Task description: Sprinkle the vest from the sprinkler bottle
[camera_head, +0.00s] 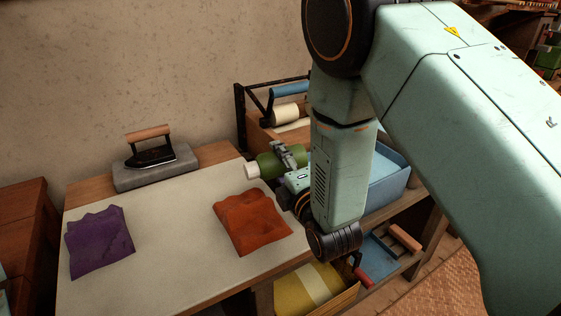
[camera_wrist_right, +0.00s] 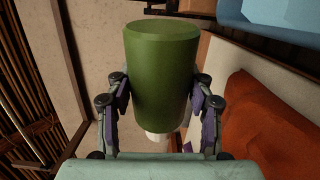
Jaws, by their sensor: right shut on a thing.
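My right gripper (camera_head: 288,158) is shut on a green bottle with a white cap, the sprinkler bottle (camera_head: 267,166). The bottle lies on its side, its cap to the left, above the back right of the ironing cloth. In the right wrist view the green bottle (camera_wrist_right: 162,75) fills the space between both fingers (camera_wrist_right: 163,105). An orange-red folded garment (camera_head: 250,221) lies on the cloth in front of the bottle; it also shows in the wrist view (camera_wrist_right: 265,125). A purple folded garment (camera_head: 98,243) lies at the left. I cannot tell which is the vest. My left gripper is not in view.
A black iron with a wooden handle (camera_head: 150,147) stands on a grey block (camera_head: 157,173) at the back left. A light blue bin (camera_head: 388,185) is right of the table, partly behind my arm. The cloth (camera_head: 170,240) between the garments is clear.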

